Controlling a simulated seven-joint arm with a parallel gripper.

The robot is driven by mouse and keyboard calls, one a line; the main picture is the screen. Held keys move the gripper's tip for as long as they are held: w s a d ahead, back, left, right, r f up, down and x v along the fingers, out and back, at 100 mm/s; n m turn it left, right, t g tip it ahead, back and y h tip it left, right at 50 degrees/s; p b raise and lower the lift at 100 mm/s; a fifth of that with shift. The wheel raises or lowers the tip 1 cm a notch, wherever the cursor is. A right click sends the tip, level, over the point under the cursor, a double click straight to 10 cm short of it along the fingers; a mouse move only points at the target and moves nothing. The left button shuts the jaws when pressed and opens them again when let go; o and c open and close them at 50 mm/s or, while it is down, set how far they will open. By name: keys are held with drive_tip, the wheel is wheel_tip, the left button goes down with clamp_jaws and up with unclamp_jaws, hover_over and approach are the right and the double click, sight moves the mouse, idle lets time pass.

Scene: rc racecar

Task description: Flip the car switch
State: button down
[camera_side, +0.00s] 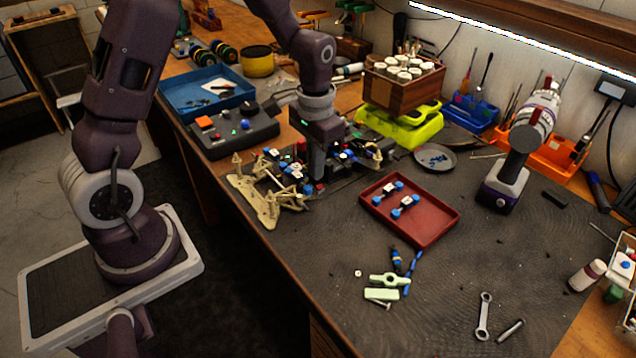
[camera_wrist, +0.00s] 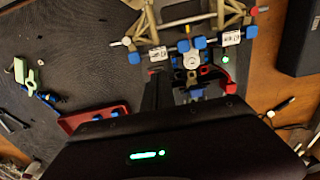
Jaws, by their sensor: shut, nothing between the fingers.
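The car (camera_side: 262,197) stands near the left edge of the workbench in the side view, with tan suspension parts and blue, white and black fittings. It also shows at the top of the wrist view (camera_wrist: 190,60), with a small lit green spot (camera_wrist: 225,59) on its right. My gripper (camera_side: 318,176) points down over the middle of the car and is shut, with nothing held. My gripper's dark body covers the lower part of the wrist view and hides part of the car. I cannot clearly pick out the switch, nor tell whether the fingertips touch the car.
A red tray (camera_side: 436,228) with blue-ended parts lies right of the car. A dark control box (camera_side: 232,133) and a blue tray (camera_side: 207,92) are behind it to the left. A cordless drill (camera_side: 506,185) stands at right. The mat's front holds small loose tools.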

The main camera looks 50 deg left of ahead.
drive_tip(key=shift+f, duration=0.85)
idle(0.3)
drive_tip(key=shift+r, duration=3.55)
drive_tip(key=s+d+r+t, duration=0.3)
drive_tip(key=s+d+r, duration=0.1)
drive_tip(key=s+r, duration=0.7)
drive_tip(key=s+d+r+t, duration=0.1)
drive_tip(key=s+r+t, duration=0.1)
drive_tip(key=s, duration=0.7)
drive_tip(key=shift+s+d+r+t, duration=0.3)
drive_tip(key=shift+d+r, duration=0.05)
drive_tip(key=shift+r, duration=0.1)
